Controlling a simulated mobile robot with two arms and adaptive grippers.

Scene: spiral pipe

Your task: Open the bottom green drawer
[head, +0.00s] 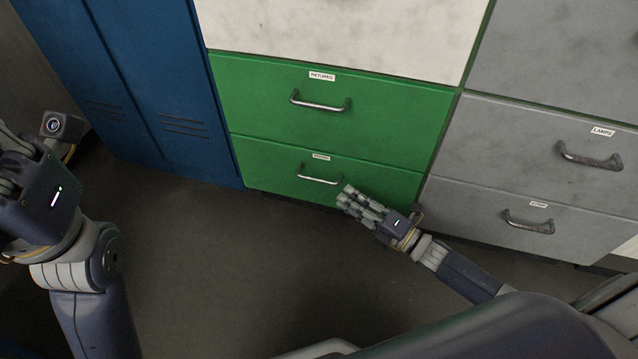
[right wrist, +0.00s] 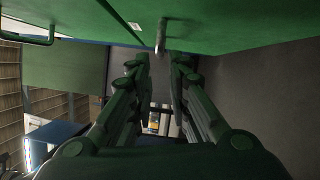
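The bottom green drawer (head: 270,168) is closed, its front flush with the drawer above. Its metal bar handle (head: 319,181) sits below a small white label. My right gripper (head: 346,197) is just right of and slightly below this handle in the head view. In the right wrist view my right gripper's fingers (right wrist: 161,68) are apart with an empty gap between them. The handle (right wrist: 161,36) shows just beyond the fingertips, in line with the gap; contact cannot be made out. My left gripper (head: 12,150) is at the left edge, partly cut off, far from the drawer.
An upper green drawer (head: 285,125) with its own handle (head: 320,104) is closed above. Blue lockers (head: 165,90) stand on the left. Grey drawers (head: 500,150) with handles stand on the right. The dark floor (head: 215,265) in front is clear.

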